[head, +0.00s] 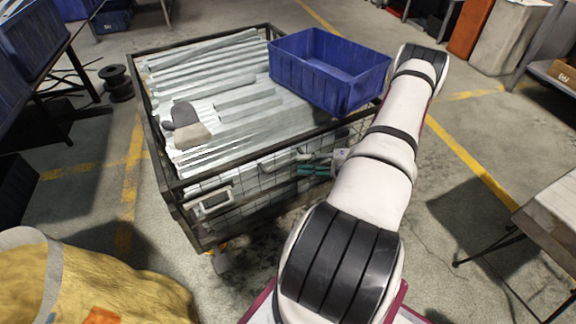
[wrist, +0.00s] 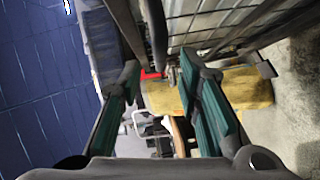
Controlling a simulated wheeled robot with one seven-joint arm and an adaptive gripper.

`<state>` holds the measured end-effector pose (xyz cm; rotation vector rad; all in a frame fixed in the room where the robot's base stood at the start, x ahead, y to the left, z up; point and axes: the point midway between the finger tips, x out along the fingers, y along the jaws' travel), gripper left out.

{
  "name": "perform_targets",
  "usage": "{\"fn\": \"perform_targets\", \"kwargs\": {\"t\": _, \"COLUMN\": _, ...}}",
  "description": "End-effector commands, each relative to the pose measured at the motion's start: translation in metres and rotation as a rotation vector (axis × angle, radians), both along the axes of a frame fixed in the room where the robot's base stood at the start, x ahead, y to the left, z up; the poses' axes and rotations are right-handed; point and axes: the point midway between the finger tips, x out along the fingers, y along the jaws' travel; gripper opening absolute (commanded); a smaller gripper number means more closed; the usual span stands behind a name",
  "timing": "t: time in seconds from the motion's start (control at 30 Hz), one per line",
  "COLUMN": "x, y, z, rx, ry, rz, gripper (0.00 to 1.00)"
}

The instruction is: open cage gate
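The dark-framed wire cage (head: 160,150) stands in front of me, filled with long galvanized brackets (head: 205,65). Its near side is a mesh gate (head: 250,190) and looks closed. A pale rectangular handle (head: 208,201) sits at the left of that side; another pale loop (head: 278,160) shows near its middle. My gripper (head: 305,166) is at the right part of the near side, just below the top rail, pointing left. In the wrist view its two teal fingers (wrist: 160,72) are spread with dark cage bars just beyond them. Nothing is clearly held; contact with the cage cannot be told.
A grey glove (head: 190,130) lies on the brackets. A yellow sack (head: 100,285) is at the front left. A table (head: 550,210) stands right. Floor between cage and table is clear.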

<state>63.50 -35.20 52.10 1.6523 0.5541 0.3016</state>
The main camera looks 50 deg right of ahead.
Motion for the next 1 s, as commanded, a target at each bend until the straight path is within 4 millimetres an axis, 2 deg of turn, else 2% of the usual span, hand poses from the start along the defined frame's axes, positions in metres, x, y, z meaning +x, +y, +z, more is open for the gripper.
{"fn": "perform_targets", "kwargs": {"t": 0.1, "x": 0.019, "y": 0.012, "z": -0.003, "rx": 0.000, "ry": 0.000, "rz": 0.002, "gripper": 0.31}}
{"fn": "perform_targets", "kwargs": {"t": 0.3, "x": 0.040, "y": 0.024, "z": -0.006, "rx": -0.001, "ry": 0.000, "rz": 0.001, "gripper": 0.31}}
{"fn": "perform_targets", "kwargs": {"t": 0.73, "x": 0.048, "y": 0.029, "z": -0.006, "rx": -0.001, "ry": 0.000, "rz": 0.001, "gripper": 0.31}}
{"fn": "perform_targets", "kwargs": {"t": 0.77, "x": 0.048, "y": 0.029, "z": -0.006, "rx": -0.001, "ry": 0.000, "rz": 0.001, "gripper": 0.27}}
{"fn": "perform_targets", "kwargs": {"t": 0.87, "x": 0.048, "y": 0.029, "z": -0.006, "rx": -0.001, "ry": 0.000, "rz": 0.001, "gripper": 0.04}}
{"fn": "perform_targets", "kwargs": {"t": 0.9, "x": 0.048, "y": 0.029, "z": -0.006, "rx": -0.001, "ry": 0.000, "rz": 0.001, "gripper": 0.00}}
{"fn": "perform_targets", "kwargs": {"t": 1.0, "x": 0.048, "y": 0.029, "z": -0.006, "rx": -0.001, "ry": 0.000, "rz": 0.001, "gripper": 0.00}}
